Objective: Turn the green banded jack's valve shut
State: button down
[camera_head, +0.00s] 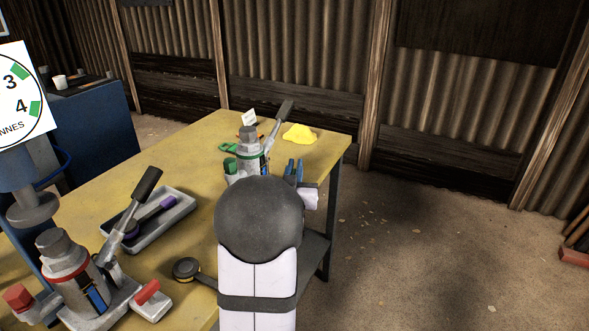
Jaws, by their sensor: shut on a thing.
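The green banded jack (247,146) stands upright at the far part of the yellow table, with a grey head, a green band and a lever leaning up to the right. A green block (230,165) shows at its left side. My gripper (294,169) shows as two blue fingers at the jack's right side, partly behind my arm's dark round joint. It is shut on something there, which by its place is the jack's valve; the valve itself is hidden. The jack's lower body and base are hidden by my arm.
A red-banded jack (66,263) stands at the near left. A grey tray (178,222) holds a purple-handled tool. A round black-and-yellow item (186,268) lies near my arm. A gauge (15,95) is at left.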

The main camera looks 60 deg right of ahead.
jog(key=c, duration=1.8)
grip_release()
jog(key=shift+c, duration=0.2)
jog(key=shift+v, duration=3.7)
